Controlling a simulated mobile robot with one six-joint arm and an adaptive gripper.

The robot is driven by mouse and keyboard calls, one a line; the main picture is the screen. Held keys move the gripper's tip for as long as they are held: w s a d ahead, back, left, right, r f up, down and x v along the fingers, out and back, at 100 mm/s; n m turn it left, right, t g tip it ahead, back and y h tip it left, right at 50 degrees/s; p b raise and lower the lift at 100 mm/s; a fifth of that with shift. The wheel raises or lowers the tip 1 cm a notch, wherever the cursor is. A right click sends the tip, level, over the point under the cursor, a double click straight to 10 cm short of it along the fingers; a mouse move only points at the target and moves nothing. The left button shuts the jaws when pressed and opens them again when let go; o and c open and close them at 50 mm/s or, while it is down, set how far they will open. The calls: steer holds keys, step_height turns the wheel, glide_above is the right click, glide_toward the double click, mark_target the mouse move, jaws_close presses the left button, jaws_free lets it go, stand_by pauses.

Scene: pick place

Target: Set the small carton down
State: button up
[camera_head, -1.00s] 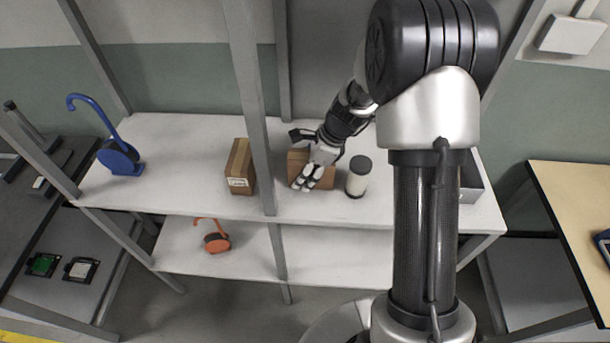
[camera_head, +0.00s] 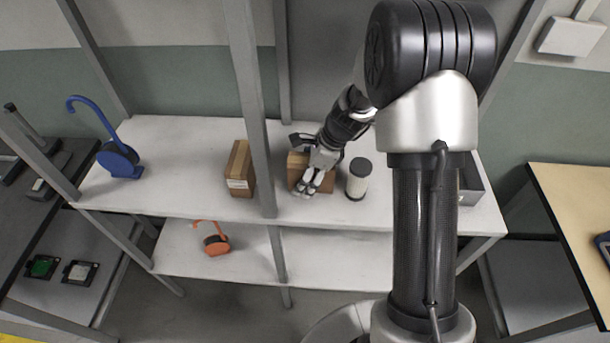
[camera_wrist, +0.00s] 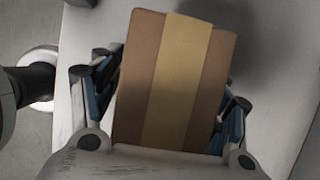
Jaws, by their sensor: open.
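A small brown carton (camera_head: 296,162) stands on the upper white shelf (camera_head: 200,207), right of the middle upright in the head view. My gripper (camera_head: 309,187) is over it and hides much of it. In the wrist view the carton (camera_wrist: 178,80), with a lighter tape band, lies between the two open fingers. A finger shows on each side of it, and contact cannot be told. A second brown carton (camera_head: 239,170) stands upright left of the upright, apart from my gripper.
A white jar with a dark lid (camera_head: 358,178) stands close right of my gripper. A grey shelf upright (camera_head: 254,110) rises just left. A grey bin (camera_head: 471,183) is at the right end. A blue hooked object (camera_head: 117,158) is far left; an orange one (camera_head: 215,241) is below.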

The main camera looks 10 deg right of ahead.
steer(key=p+v, duration=0.4)
steer(key=v, duration=0.7)
steer(key=shift+d+r, duration=0.1)
steer(key=shift+r, duration=0.3)
steer(key=shift+s+r, duration=0.1)
steer(key=shift+r, duration=0.2)
steer(key=s+a+r+n+t+h, duration=0.2)
steer(key=s+a+r+n+h, duration=0.15)
steer(key=s+r+n, duration=1.25)
steer(key=s+n+t, duration=0.1)
steer(key=s+n, duration=0.4)
steer(key=s, duration=0.5)
steer(key=shift+f+n+h, duration=0.25)
steer(key=shift+n+h, duration=0.05)
steer(key=shift+h, duration=0.15)
steer(key=shift+s+f, duration=0.1)
